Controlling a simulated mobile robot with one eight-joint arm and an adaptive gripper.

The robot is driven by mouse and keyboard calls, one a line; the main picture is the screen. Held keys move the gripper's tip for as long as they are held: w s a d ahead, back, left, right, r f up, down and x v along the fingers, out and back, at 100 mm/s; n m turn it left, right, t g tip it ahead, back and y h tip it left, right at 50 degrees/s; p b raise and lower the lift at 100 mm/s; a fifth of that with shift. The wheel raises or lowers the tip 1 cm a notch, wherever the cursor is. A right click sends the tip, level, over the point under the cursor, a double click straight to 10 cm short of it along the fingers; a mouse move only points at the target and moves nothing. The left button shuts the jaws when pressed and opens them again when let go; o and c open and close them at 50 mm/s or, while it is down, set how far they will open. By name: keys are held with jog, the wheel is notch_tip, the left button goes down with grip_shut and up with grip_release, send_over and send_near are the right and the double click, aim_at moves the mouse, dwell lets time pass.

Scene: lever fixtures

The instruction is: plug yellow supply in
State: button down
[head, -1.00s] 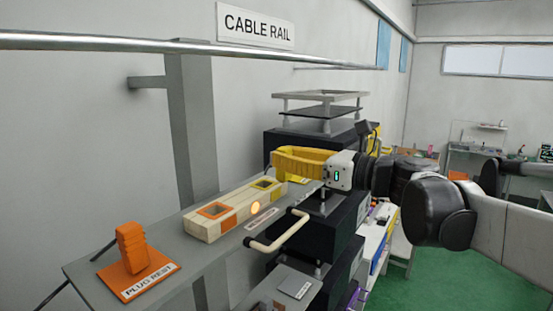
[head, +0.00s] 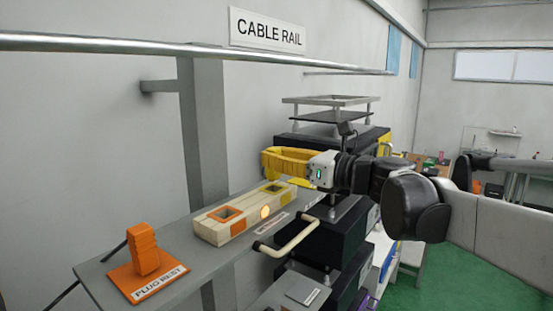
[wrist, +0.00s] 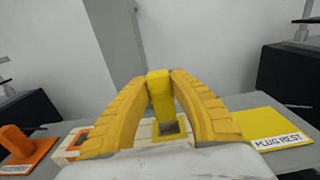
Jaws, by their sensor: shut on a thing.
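My gripper (head: 287,163) has yellow fingers and is shut on the yellow plug (wrist: 160,92), which stands upright between the fingertips in the wrist view. In the head view the fingers hide the plug. The cream socket block (head: 247,207) lies on the grey shelf, with a yellow-rimmed socket (head: 276,187) at its far end and an orange-rimmed socket (head: 227,213) at its near end. The gripper is above the yellow-socket end. In the wrist view the plug's lower end lines up close to the yellow socket (wrist: 172,127); I cannot tell whether it touches.
An orange plug (head: 144,250) stands on its orange plug rest (head: 150,282) at the left. The yellow plug rest (wrist: 268,124) is bare, at right in the wrist view. A cream handle (head: 290,240) sticks out in front of the shelf. A lamp (head: 265,212) glows on the block.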

aim_at(278, 176)
jog(key=shift+f+b, duration=1.35)
jog(key=shift+f, duration=0.55)
jog(key=shift+f, duration=0.35)
jog(key=c, duration=1.2)
grip_release()
